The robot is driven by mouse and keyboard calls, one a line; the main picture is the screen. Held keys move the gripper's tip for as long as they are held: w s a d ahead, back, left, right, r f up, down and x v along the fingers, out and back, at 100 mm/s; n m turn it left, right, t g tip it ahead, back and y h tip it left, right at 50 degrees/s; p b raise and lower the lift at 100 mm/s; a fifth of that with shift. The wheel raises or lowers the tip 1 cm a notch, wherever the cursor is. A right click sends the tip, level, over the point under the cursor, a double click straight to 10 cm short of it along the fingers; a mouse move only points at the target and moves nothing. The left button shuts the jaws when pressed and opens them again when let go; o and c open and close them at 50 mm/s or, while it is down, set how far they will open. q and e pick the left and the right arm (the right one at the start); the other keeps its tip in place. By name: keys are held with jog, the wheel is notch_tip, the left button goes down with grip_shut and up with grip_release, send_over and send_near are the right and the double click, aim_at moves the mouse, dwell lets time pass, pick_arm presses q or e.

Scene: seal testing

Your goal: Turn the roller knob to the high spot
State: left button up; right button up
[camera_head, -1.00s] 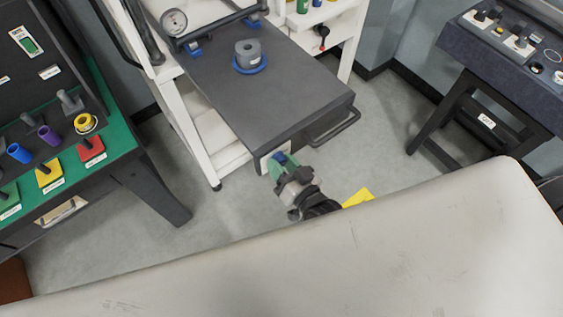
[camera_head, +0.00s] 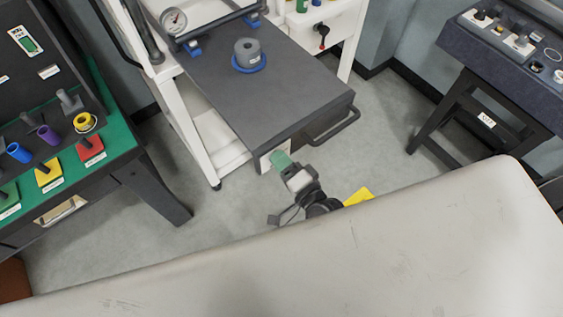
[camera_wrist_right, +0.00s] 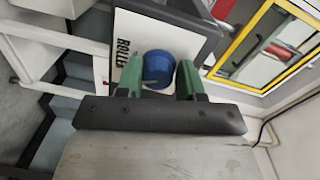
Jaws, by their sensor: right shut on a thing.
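The roller knob is a blue round knob (camera_wrist_right: 158,68) on a white plate (camera_wrist_right: 128,45) lettered "ROLLER" in the right wrist view. The plate (camera_head: 264,158) sits on the front end of the dark grey bench top in the head view. My right gripper (camera_wrist_right: 160,78) has its two green fingers on either side of the knob and is shut on it. In the head view my right gripper (camera_head: 281,160) is at the plate and hides the knob there. I cannot read the knob's pointer or any high mark. My left gripper is not in view.
A green-edged table (camera_head: 120,140) stands left, a dark bench (camera_head: 490,70) right.

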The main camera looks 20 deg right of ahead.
jog(key=shift+s+f+m+b, duration=0.15)
jog(key=shift+m+b, duration=0.15)
jog(key=shift+m, duration=0.8)
jog(key=shift+f+m+b, duration=0.15)
jog(key=shift+m+b, duration=0.1)
jog(key=shift+m, duration=0.85)
jog(key=o, duration=0.8)
jog(key=shift+c, duration=0.2)
jog(key=shift+o, duration=0.4)
jog(key=shift+r, duration=0.15)
jog(key=shift+d, duration=0.1)
jog(key=b+v, duration=0.2)
jog(key=v, duration=0.8)
jog(key=shift+s+d, duration=0.2)
jog(key=shift+s, duration=0.1)
